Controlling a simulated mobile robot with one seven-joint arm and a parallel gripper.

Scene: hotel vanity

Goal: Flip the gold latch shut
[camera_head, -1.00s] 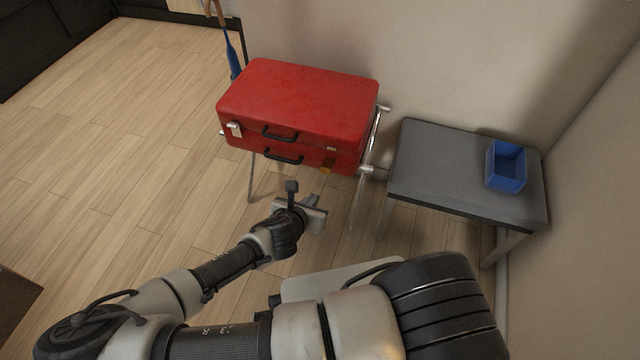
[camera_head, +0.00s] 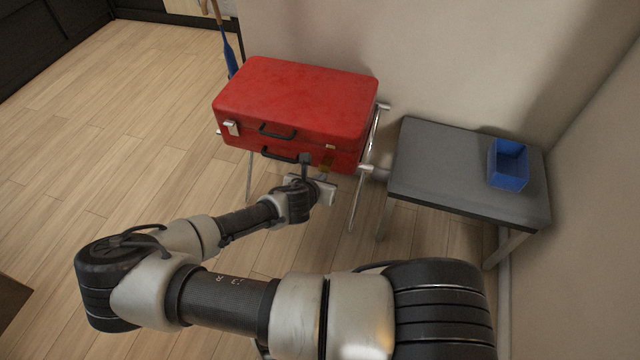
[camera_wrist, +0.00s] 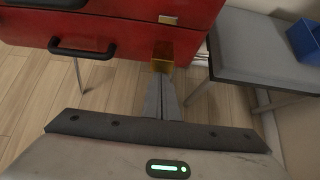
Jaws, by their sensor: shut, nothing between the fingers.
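The red suitcase (camera_head: 296,100) rests closed on a metal stand. The gold latch (camera_wrist: 162,55) hangs down on the right part of its front face, on the lower half, below a small metal catch plate (camera_wrist: 168,19) on the upper half. In the head view the gold latch (camera_head: 325,164) is partly hidden by my gripper. My gripper (camera_head: 325,176) is shut and empty, just below and in front of the latch. In the wrist view the closed fingertips (camera_wrist: 161,76) reach close to the latch's lower end; I cannot tell whether they touch it.
A silver latch (camera_head: 232,128) is on the suitcase's left front. Two black handles (camera_head: 278,131) are at the middle. A grey bench (camera_head: 455,172) with a blue open box (camera_head: 509,168) stands to the right. A wall is behind; floor is clear to the left.

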